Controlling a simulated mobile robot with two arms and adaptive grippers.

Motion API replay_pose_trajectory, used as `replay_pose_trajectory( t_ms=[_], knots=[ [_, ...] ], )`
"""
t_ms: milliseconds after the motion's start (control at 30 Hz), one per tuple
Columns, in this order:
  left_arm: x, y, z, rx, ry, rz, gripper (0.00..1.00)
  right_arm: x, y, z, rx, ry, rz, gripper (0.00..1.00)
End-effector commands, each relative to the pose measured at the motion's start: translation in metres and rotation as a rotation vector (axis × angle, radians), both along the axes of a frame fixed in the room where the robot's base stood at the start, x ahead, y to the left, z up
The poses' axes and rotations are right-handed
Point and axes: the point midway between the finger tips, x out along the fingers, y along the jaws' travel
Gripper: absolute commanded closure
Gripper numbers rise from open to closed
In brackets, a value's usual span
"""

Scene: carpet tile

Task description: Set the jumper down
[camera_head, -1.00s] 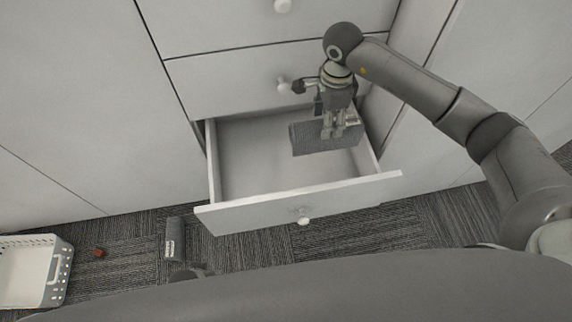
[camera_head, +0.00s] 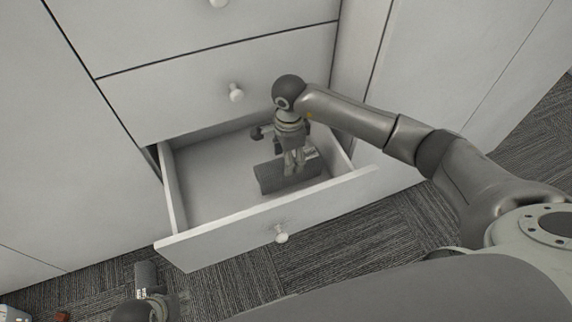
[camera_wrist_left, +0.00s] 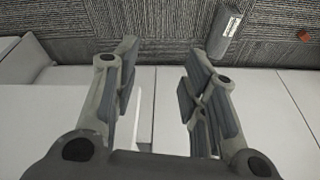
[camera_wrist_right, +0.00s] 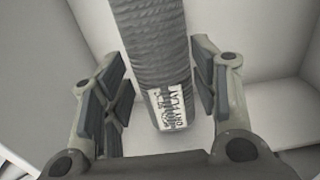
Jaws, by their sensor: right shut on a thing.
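The grey ribbed jumper (camera_head: 268,180), a compact bundle with a white care label, is inside the open white drawer (camera_head: 200,190). My right gripper (camera_head: 293,172) reaches down into the drawer and is shut on it. In the right wrist view the jumper (camera_wrist_right: 150,50) lies between the fingers, with its "DRY FLAT" label facing the camera. I cannot tell whether it touches the drawer floor. My left gripper (camera_wrist_left: 155,85) is open and empty in the left wrist view, with carpet and white surfaces beyond it.
A grey labelled roll (camera_head: 146,275) lies on the carpet left of the drawer; the left wrist view also shows it (camera_wrist_left: 225,32). A small red thing (camera_head: 62,316) and a white basket (camera_head: 14,313) are at the lower left. The drawer's left half is empty.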

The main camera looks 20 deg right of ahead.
Motion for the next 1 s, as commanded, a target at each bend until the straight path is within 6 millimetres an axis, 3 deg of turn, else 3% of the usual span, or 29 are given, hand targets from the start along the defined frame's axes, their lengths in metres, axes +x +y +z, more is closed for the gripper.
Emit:
replay_pose_trajectory(
  t_ms=[267, 733, 767, 900, 1000],
  knots=[
    [-0.001, 0.001, 0.020, 0.000, -0.011, 0.001, 0.60, 0.000, 0.000, -0.035, 0.000, 0.000, -0.002, 1.00],
    [-0.002, 0.001, 0.028, -0.001, -0.016, 0.002, 0.60, 0.000, 0.000, -0.037, -0.001, -0.001, 0.000, 1.00],
    [-0.002, 0.001, 0.029, -0.001, -0.016, 0.002, 0.60, 0.000, 0.000, -0.038, -0.001, 0.000, 0.000, 0.44],
    [-0.002, 0.001, 0.029, -0.001, -0.015, 0.003, 0.60, 0.000, 0.000, -0.038, -0.001, 0.000, 0.000, 0.26],
    [-0.003, 0.001, 0.028, 0.000, -0.014, 0.003, 0.60, 0.000, 0.000, -0.038, -0.001, 0.000, 0.000, 0.23]
  ],
)
